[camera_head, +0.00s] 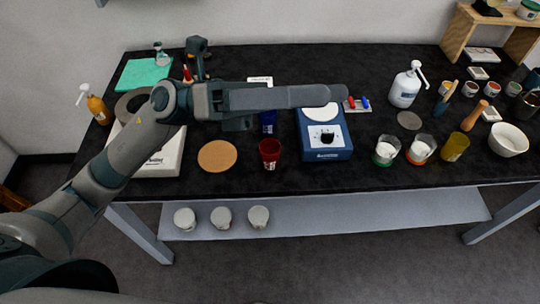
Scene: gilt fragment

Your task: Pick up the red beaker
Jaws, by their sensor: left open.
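The red beaker (269,153) stands upright on the black bench near its front edge, between a round cork mat and a blue device. My left gripper (334,95) reaches across from the left, above and behind the beaker in the picture. The gripper is open and does not touch the beaker. Its other finger is mostly hidden. My right gripper is not in view.
The cork mat (217,156) lies left of the beaker, and the blue device (325,140) stands close on its right. A dark blue object (268,122) stands behind it. Several cups and a white bowl (508,140) stand at the right. Bare bench lies in front of the beaker.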

